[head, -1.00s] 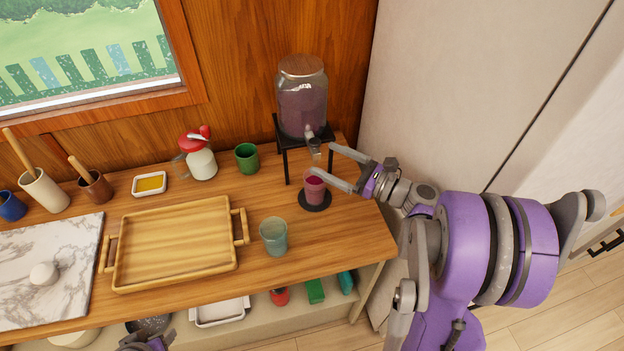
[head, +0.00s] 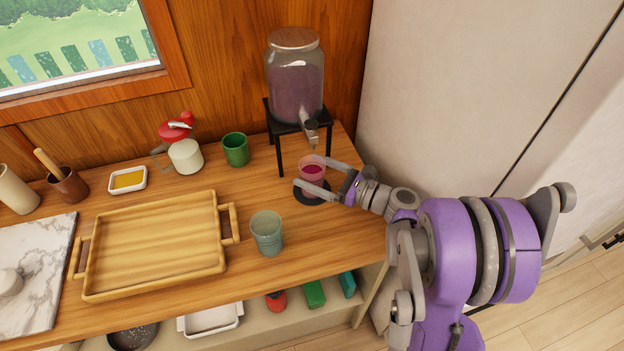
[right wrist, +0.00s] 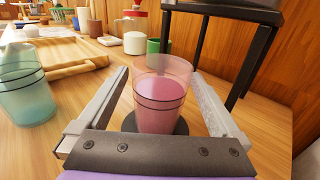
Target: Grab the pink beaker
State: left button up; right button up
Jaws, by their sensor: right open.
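The pink beaker (head: 312,172) is clear, with pink liquid inside, and stands upright on a dark round coaster (head: 312,194) below the dispenser's tap. It also shows in the right wrist view (right wrist: 161,97), in the middle. My right gripper (head: 315,175) is open, with one finger on each side of the beaker. In the right wrist view the fingers (right wrist: 163,95) flank the beaker, and a gap shows on at least the right side. The beaker's lower part is partly covered by a finger in the head view. My left gripper is not in view.
A drink dispenser (head: 296,85) on a black stand (head: 280,150) rises just behind the beaker. A teal glass (head: 267,232), a wooden tray (head: 150,245) and a green cup (head: 236,150) stand to the left. Bare tabletop lies in front of the coaster.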

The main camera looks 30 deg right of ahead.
aim_at(302, 167)
jog(key=x, duration=0.3)
jog(key=shift+w+a+f, duration=0.1)
jog(key=shift+w+a, duration=0.05)
jog(key=shift+w, duration=0.15)
grip_shut()
dwell(0.3)
